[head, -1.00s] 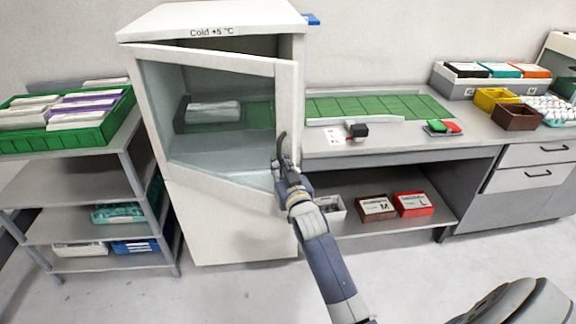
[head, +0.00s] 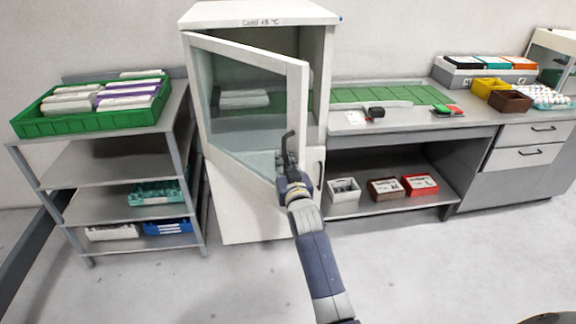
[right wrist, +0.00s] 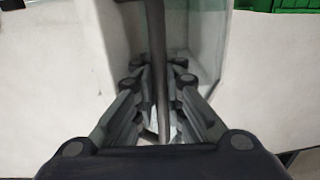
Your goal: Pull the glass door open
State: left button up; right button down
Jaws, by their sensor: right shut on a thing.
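The glass door (head: 303,95) of the white cold cabinet (head: 262,13) stands ajar, its right edge swung out toward me and its left edge near the cabinet's left side. A gap shows between the door's free edge and the cabinet's right wall. My right gripper (head: 289,160) is shut on the dark upright door handle (head: 291,138) near that free edge. In the right wrist view, the handle (right wrist: 156,35) runs between the two fingers of the gripper (right wrist: 157,75). The fingers partly hide the handle. My left gripper is not in view.
A shelf rack (head: 184,155) with a green crate (head: 60,126) stands close on the cabinet's left. A workbench (head: 400,131) adjoins on the right, with small boxes on its lower shelf. The floor (head: 170,285) in front is clear.

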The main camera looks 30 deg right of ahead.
jog(key=shift+d+f, duration=0.15)
jog(key=shift+f, duration=0.15)
jog(key=c, duration=1.9)
grip_release()
jog(key=shift+s, duration=0.1)
jog(key=shift+c, duration=0.2)
jog(key=shift+s+r, duration=0.1)
jog(key=shift+r, duration=0.1)
jog(key=shift+s, duration=0.2)
jog(key=v, duration=1.1)
jog(key=shift+s, duration=0.3)
